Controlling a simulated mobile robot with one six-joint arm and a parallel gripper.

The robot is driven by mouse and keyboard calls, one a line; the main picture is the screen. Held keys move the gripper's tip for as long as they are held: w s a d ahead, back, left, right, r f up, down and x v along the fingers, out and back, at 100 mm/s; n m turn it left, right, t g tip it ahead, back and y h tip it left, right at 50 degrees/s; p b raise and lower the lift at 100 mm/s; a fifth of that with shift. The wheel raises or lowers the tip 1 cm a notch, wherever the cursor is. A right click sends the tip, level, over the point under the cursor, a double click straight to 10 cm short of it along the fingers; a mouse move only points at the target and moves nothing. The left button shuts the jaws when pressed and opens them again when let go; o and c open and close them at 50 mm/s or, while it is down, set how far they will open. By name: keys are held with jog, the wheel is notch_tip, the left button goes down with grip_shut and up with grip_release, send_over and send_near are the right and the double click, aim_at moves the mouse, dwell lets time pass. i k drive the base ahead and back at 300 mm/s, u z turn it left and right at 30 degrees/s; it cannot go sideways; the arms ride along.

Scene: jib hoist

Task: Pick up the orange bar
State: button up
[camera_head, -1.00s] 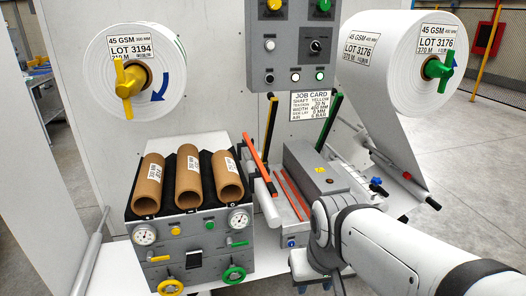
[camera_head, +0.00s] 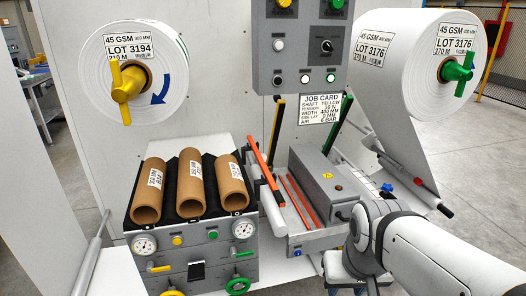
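The orange bar (camera_head: 264,162) is a thin straight bar. It stands tilted, its upper end leaning left, between the tray of brown tubes and a long grey box. Its lower end is beside the grey tray with thin red strips. My gripper's fingers do not show.
Brown tubes (camera_head: 194,183) lie on a black tray above a control unit with gauges. The grey box (camera_head: 325,183) stands between the bar and my arm. Yellow-black (camera_head: 276,131) and green (camera_head: 336,124) bars stand behind. White rolls hang left (camera_head: 104,85) and right (camera_head: 405,60).

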aim_at(278, 196)
jog(key=i, duration=0.85)
